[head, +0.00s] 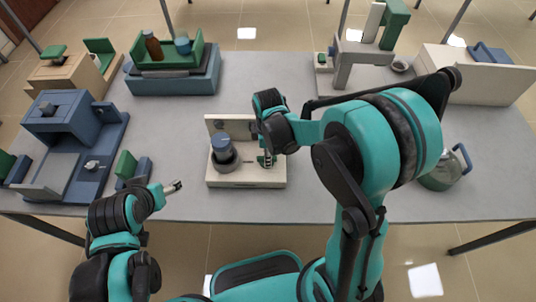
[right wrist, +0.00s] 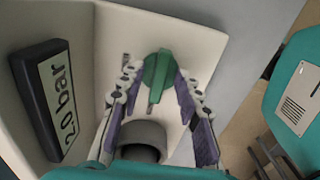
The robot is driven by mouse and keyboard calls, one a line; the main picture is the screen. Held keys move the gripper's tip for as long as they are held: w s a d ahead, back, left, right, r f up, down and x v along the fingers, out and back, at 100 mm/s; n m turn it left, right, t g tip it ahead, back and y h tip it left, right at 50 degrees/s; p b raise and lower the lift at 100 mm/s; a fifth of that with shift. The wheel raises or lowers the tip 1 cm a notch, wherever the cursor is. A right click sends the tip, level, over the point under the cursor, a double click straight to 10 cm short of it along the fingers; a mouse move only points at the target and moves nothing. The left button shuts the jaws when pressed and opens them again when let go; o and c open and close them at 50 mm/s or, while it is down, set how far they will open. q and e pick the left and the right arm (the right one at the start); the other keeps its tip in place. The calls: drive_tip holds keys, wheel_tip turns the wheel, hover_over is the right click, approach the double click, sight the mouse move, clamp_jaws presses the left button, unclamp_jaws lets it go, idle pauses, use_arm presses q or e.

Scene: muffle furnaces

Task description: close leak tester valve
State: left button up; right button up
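The leak tester (head: 246,178) is a cream stand near the table's front edge, with a blue-grey cylinder (head: 222,150) on its left. In the right wrist view its display (right wrist: 58,100) reads 2.0 bar. My right gripper (head: 267,160) is at the tester's right side. In the right wrist view its fingers (right wrist: 157,80) straddle the valve, with a small gap on the left; contact on the right is unclear. My left gripper (head: 174,187) is over the front edge, away from the tester; its fingers are too small to judge.
Blue-grey equipment (head: 75,140) and a small green-and-blue block (head: 132,170) stand to the left. Some bare table lies between the left equipment and the tester.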

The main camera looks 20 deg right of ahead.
drive_tip(key=shift+r, duration=0.1)
wheel_tip(320, 180, up, 12)
idle(0.5)
idle(0.5)
drive_tip(key=s+d+r+m+t, duration=0.1)
drive_tip(key=s+d+m+t, duration=0.1)
drive_tip(key=s+m, duration=0.3)
drive_tip(key=s+d+m+t, duration=0.2)
drive_tip(key=s+m+t, duration=0.3)
drive_tip(key=m, duration=0.5)
drive_tip(key=shift+s+d+r, duration=0.25)
drive_tip(key=shift+r, duration=0.1)
